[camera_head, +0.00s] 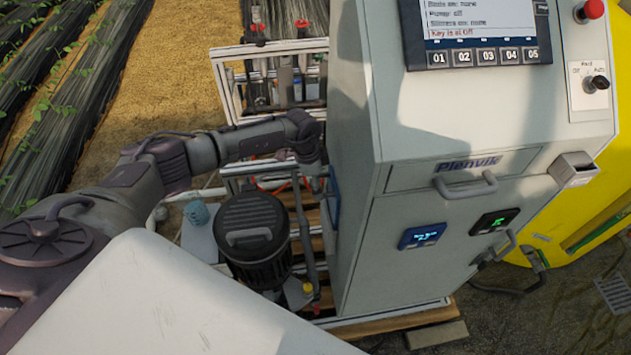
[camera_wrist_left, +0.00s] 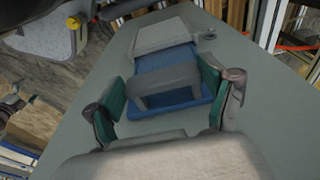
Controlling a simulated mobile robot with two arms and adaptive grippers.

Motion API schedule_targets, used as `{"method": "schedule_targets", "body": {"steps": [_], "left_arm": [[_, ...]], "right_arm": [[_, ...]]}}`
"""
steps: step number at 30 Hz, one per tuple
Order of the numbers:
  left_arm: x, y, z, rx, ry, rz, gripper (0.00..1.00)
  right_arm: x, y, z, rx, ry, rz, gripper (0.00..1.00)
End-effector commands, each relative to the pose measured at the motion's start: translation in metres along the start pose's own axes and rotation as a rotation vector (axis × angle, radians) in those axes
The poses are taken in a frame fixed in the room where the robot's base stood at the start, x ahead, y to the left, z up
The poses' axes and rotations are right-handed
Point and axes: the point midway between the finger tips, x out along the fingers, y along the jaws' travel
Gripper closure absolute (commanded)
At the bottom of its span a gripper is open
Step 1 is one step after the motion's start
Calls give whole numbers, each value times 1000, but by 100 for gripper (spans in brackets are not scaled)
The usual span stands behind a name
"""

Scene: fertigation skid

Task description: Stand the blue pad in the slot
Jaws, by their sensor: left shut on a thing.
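The blue pad (camera_wrist_left: 160,62) is a flat blue plate with a raised grey bar, seen against the cabinet's side in the left wrist view. Its blue edge also shows in the head view (camera_head: 335,200), at the cabinet's left side. My left gripper (camera_wrist_left: 165,95) is shut on the pad, with a green-lined finger at each side of the grey bar. In the head view the left gripper (camera_head: 322,182) is mostly hidden by its wrist. A pale grey holder (camera_wrist_left: 165,35) adjoins the pad's far end; I cannot tell whether it is the slot. My right gripper is out of view.
The grey cabinet (camera_head: 430,240) stands close to my left gripper. A black ribbed motor (camera_head: 252,225) and pipes stand below the arm. A metal frame (camera_head: 225,75) is behind it. A small open box (camera_head: 573,168) sits on the cabinet's front right.

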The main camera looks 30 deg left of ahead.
Motion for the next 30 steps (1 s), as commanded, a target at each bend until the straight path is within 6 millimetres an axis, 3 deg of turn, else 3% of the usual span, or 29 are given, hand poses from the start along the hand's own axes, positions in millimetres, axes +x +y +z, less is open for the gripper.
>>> {"method": "schedule_targets", "body": {"steps": [21,30], "left_arm": [[46,0,7,0,0,0,87],[62,0,9,0,0,0,87]], "right_arm": [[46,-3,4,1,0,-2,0],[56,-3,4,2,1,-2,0]]}}
